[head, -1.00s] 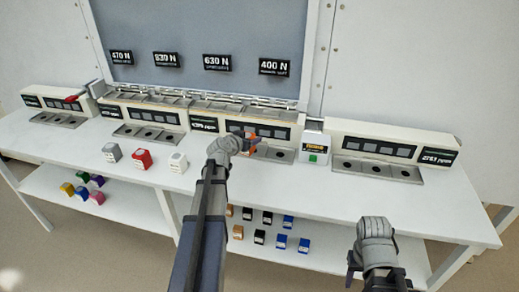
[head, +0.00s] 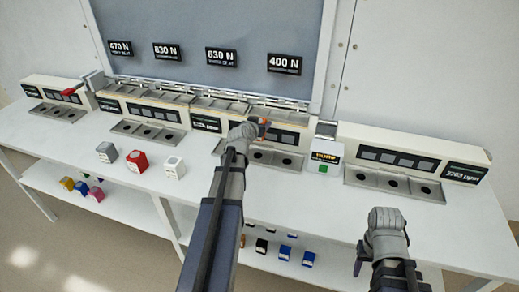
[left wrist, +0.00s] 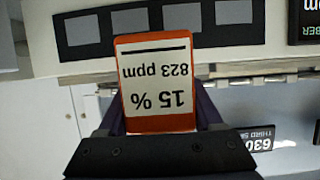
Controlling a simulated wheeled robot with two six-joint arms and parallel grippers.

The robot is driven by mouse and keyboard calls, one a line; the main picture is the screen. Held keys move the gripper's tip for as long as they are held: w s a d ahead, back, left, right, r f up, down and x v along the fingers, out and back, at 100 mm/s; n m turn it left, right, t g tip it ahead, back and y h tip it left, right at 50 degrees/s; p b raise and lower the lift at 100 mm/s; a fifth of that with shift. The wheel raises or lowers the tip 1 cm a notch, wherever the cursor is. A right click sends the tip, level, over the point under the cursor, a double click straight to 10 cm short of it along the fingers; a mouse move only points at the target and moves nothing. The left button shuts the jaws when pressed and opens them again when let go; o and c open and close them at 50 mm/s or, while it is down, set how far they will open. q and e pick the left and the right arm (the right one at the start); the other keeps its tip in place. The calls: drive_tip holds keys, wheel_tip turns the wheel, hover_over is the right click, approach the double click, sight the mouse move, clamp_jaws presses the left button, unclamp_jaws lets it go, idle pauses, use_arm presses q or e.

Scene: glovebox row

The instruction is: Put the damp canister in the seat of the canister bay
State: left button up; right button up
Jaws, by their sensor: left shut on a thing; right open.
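My left gripper (head: 262,129) is shut on an orange canister (head: 266,123), mostly hidden by the hand in the head view. In the left wrist view the orange canister (left wrist: 160,123) sits between the jaws; its white label reads upside down "15 %" and "823 ppm". The canister is in front of a panel of grey squares, above the third tray from the left (head: 262,157), which has round seats. I cannot tell whether this tray is the canister bay. My right gripper (head: 362,256) is open and empty above the front right of the bench.
Grey, red and white blocks (head: 136,161) stand on the bench at the left. A white box with a green button (head: 323,158) stands right of the third tray. Another tray (head: 395,183) is at the right. Small coloured blocks lie on the lower shelf (head: 125,210).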

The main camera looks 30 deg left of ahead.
use_arm(q)
wheel_tip(320, 180, down, 6)
drive_tip(key=b, duration=0.4)
drive_tip(key=shift+r+b, duration=0.2)
drive_tip(key=shift+b, duration=0.2)
wheel_tip(320, 180, down, 4)
drive_tip(key=b, duration=0.3)
drive_tip(key=shift+r+b, duration=0.15)
drive_tip(key=shift+b, duration=0.2)
drive_tip(key=o, duration=1.5)
drive_tip(key=shift+c, duration=0.2)
